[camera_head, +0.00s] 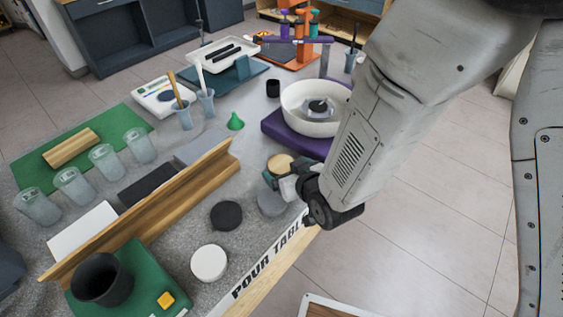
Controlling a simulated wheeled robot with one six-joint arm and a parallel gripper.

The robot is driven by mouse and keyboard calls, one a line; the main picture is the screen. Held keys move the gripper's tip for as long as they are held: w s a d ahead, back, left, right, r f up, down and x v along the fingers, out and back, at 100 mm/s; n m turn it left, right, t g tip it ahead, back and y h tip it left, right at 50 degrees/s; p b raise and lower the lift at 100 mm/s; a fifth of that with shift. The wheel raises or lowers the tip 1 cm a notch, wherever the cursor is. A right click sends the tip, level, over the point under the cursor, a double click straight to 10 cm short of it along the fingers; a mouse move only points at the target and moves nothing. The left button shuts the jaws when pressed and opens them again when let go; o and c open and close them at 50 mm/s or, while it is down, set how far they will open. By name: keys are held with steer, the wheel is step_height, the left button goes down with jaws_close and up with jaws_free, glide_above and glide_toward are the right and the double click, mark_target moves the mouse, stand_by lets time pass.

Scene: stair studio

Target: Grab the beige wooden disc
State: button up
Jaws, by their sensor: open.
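The beige wooden disc (280,163) lies on the grey table, near the purple base of the white bowl. My gripper (274,180) is right at its near side, with dark greenish fingers low over the table. The gripper is open. The fingers and wrist hide part of the disc's near edge. I cannot tell whether a finger touches the disc.
A grey disc (271,203), a black disc (226,215) and a white disc (209,263) lie nearby. A white bowl (293,101) stands on a purple base (276,130) behind. A long wooden rail (150,208) stands left. A green funnel (235,122) stands farther back.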

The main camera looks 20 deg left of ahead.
steer(key=shift+w+a+f, duration=0.25)
steer(key=shift+a+f, duration=0.1)
steer(key=shift+a, duration=0.25)
steer(key=shift+w+d, duration=0.1)
steer(key=shift+d, duration=0.1)
steer(key=c, duration=1.1)
steer(key=shift+r, duration=0.15)
